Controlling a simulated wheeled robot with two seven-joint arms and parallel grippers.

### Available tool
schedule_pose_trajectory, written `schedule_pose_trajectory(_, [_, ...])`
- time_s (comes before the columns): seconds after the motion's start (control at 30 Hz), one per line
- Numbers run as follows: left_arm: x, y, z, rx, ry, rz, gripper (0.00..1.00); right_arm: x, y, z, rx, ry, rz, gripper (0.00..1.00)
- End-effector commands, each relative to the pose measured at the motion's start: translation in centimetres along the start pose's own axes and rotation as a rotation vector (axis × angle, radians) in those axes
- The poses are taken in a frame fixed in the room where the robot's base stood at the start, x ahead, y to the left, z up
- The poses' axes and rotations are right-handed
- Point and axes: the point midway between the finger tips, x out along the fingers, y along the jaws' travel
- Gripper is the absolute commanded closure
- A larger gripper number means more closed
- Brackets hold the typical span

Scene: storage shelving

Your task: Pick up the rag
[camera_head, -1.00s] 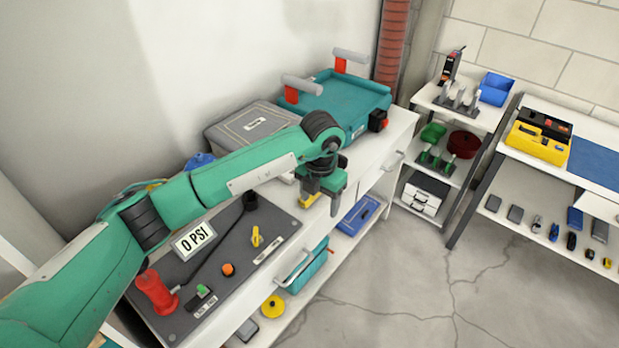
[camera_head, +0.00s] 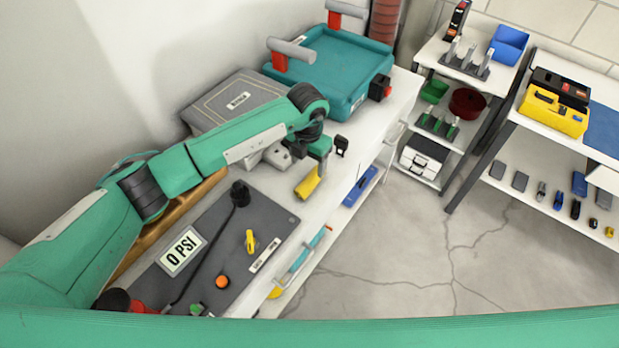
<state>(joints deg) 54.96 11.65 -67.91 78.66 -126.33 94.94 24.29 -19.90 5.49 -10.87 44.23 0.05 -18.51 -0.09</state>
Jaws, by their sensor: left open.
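I cannot make out a rag for certain in the head view. My left gripper (camera_head: 320,154) is open over the white bench top (camera_head: 342,172), near its front edge. A yellow object (camera_head: 308,183) lies on the bench just below and in front of it. Some small grey-white items (camera_head: 277,155) sit beside it to the left, partly hidden by my arm. Nothing shows held in the gripper. My right gripper is not in view.
A grey case (camera_head: 232,98) and a teal case (camera_head: 330,72) with raised grey handles stand behind the gripper. A dark panel marked 0 PSI (camera_head: 226,262) lies in front. A blue flat case (camera_head: 360,187) is on the lower shelf. Clear floor (camera_head: 420,240) lies right.

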Motion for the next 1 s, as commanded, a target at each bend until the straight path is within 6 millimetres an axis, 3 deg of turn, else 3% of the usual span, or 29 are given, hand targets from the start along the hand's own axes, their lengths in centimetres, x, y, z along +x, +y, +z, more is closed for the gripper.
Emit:
schedule_pose_trajectory(0.1, [0.8,0.0,0.0,0.000,0.001,0.000,0.34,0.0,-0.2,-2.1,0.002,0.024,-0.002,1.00])
schedule_pose_trajectory(0.27, [2.1,-0.4,-0.2,0.001,0.003,-0.002,0.34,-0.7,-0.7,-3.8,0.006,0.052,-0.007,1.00])
schedule_pose_trajectory(0.5, [5.5,-0.8,-0.3,0.000,0.002,-0.001,0.34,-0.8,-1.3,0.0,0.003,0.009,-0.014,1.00])
schedule_pose_trajectory(0.8, [6.1,-0.7,-0.2,0.000,-0.001,0.001,0.34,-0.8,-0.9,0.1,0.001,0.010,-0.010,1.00])
schedule_pose_trajectory(1.0, [6.1,-0.7,-0.2,0.000,-0.001,0.001,0.74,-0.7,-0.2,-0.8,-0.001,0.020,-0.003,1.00])
